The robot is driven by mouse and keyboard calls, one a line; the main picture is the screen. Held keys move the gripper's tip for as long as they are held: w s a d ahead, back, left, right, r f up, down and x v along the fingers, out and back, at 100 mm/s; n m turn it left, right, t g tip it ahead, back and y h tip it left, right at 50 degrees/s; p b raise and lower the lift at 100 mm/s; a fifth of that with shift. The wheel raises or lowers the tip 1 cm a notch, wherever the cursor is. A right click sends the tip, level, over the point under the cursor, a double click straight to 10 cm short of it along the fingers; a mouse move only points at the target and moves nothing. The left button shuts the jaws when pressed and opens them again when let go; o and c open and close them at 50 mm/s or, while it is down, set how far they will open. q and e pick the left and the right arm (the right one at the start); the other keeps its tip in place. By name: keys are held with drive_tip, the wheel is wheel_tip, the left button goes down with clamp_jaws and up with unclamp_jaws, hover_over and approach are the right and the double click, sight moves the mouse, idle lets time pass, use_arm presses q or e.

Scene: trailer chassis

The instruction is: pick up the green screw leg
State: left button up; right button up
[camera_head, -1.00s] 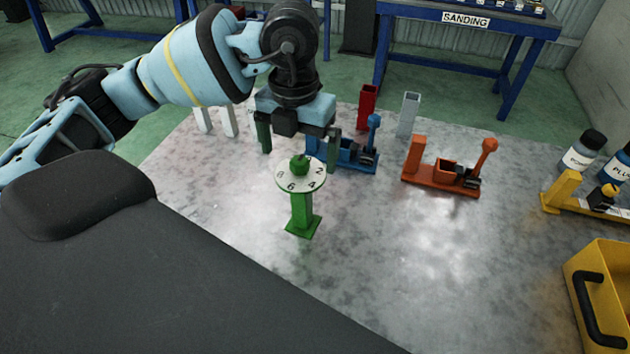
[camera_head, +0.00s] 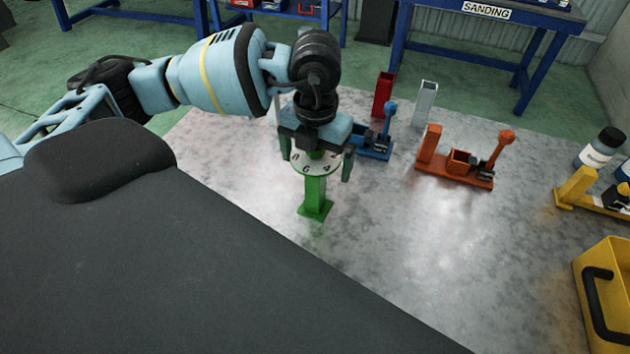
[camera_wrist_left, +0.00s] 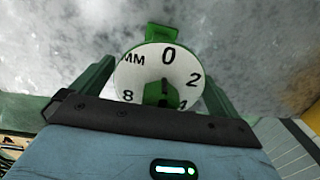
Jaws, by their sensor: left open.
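The green screw leg (camera_head: 315,190) stands upright on the metal table, with a square foot and a white numbered dial (camera_head: 301,164) at its top. In the left wrist view the dial (camera_wrist_left: 183,64) fills the middle, with a green knob at its centre and the foot beyond it. My left gripper (camera_head: 318,168) points down over the leg's top. Its fingers are open, one on each side of the dial, with the knob between them. The gripper's body hides part of the knob and dial in the head view. My right gripper is not in view.
A blue fixture (camera_head: 375,143) stands close behind the gripper, and an orange one (camera_head: 455,162) to its right. Red (camera_head: 383,95) and grey (camera_head: 425,103) uprights stand at the back. A yellow bin (camera_head: 607,285) is at the right. The table's front middle is clear.

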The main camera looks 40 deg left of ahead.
use_arm(q)
drive_tip(key=shift+f, duration=0.55)
drive_tip(key=c, duration=1.5)
drive_tip(key=shift+r, duration=0.15)
